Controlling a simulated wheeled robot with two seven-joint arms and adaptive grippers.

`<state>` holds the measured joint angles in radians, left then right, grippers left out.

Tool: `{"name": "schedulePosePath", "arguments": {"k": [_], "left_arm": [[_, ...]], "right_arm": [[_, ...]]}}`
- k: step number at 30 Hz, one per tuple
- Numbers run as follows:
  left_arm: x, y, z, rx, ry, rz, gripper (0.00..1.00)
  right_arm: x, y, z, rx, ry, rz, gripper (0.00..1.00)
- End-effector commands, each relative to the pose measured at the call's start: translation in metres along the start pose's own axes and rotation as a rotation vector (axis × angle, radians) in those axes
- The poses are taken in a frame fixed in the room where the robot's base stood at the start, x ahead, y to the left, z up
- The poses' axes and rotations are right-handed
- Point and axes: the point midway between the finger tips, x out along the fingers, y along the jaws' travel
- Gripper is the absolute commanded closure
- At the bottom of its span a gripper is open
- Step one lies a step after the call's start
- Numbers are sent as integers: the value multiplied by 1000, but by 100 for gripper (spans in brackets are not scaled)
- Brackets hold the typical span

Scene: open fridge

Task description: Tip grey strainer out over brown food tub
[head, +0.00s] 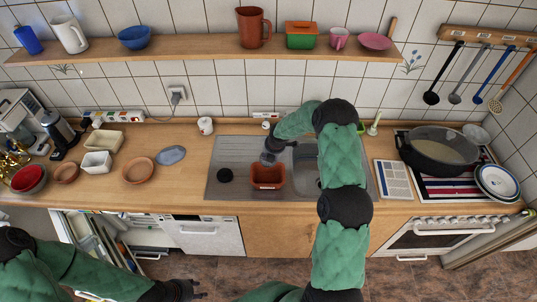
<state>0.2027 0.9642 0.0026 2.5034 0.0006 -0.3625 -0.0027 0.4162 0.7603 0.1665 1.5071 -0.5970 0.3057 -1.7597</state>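The brown food tub (267,183) is an open reddish-brown rectangular box on the steel drainboard, left of the sink bowl. My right arm reaches over the sink, and its gripper (272,150) is just above the tub's back edge. A small grey piece at its end looks like the grey strainer (268,158), held low over the back of the tub. The fingers are small and partly hidden, and the strainer's contents cannot be made out. My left gripper (192,289) is low at the bottom, in front of the counter, with its dark fingers apart and empty.
A black round piece (225,175) lies on the drainboard. Bowls and white containers (97,162) stand on the left counter. A large dark pot (440,150) is on the right, beside a printed sheet (393,180). The open fridge (105,240) is at lower left.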

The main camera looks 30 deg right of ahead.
Motion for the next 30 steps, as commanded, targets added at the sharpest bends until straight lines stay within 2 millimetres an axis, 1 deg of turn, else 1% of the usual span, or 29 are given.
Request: {"name": "schedulePosePath", "arguments": {"k": [1, 3, 10, 30], "left_arm": [[-1, 0, 0, 0, 0, 0, 60], [10, -4, -1, 0, 1, 0, 60], [32, -12, -1, 0, 0, 0, 60], [97, -34, -4, 0, 1, 0, 60]], "right_arm": [[-2, -2, -1, 1, -3, 29, 100], [1, -3, 0, 1, -16, 59, 100], [2, -9, -3, 0, -36, 148, 100], [2, -14, -4, 0, -66, 261, 100]]}}
